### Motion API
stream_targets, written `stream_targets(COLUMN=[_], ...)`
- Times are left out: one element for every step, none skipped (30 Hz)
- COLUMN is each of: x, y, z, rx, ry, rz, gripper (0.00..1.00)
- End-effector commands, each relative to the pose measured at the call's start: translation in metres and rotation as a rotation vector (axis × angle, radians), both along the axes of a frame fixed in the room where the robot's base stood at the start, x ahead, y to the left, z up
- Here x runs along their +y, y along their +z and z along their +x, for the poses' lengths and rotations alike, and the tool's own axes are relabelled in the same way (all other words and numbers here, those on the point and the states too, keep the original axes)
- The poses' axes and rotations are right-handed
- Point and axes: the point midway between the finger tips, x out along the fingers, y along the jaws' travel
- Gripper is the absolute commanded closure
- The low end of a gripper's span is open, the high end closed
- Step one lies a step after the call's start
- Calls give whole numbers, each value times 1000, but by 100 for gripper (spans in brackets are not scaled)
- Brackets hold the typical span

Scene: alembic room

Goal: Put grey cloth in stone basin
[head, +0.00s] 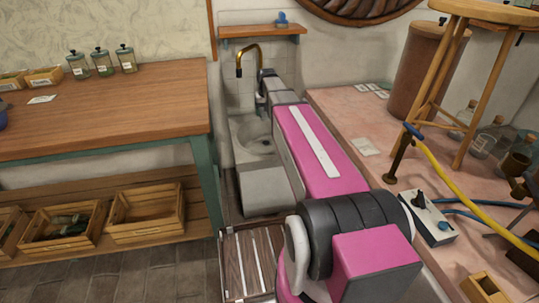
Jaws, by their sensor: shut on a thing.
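The stone basin (262,188) is a pale grey block sink against the tiled wall, left of centre. Its hollow and a round drain show, but my arm covers its right side. My arm reaches over the basin. My gripper (261,101) is small and mostly hidden by my wrist, above the back part of the basin and just below the brass tap. It is shut on a small grey-blue piece, which looks like the grey cloth (259,106). Most of the cloth is hidden, and I cannot tell whether it touches the basin.
A brass tap (247,56) arches over the basin's back. A wooden table (110,105) with several jars stands left, crates below it. A pink worktop (345,120) lies right, holding a wooden stool (450,75), hoses and bottles. A slatted wooden rack (245,262) lies before the basin.

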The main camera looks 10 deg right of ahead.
Motion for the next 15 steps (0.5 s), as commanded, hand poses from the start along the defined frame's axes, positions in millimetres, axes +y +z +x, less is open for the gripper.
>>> stream_targets(x=[-6, -8, -12, -15, -17, -21, -23, -25, -28, -30, -32, -34, -36, -37, -39], y=[-20, -30, -44, -54, -65, -80, -90, -102, -117, -128, -139, -153, -164, -174, -186], z=[24, 32, 43, 51, 58, 67, 74, 80, 88, 93, 98, 104, 107, 111, 114], rx=[3, 4, 3, 4, 4, 3, 4, 3, 3, 3, 3, 3, 3, 3, 3], ry=[-1, -1, -1, -1, -1, -1, -1, -1, -1, -1, -1, -2, -2, -2, -2], rz=[0, 0, 0, 0, 0, 0, 0, 0, 0, 0, 0, 0, 0, 0, 0], gripper=[51, 51, 51, 51, 51, 51, 51, 51, 51, 51, 51, 51, 51, 51, 51])
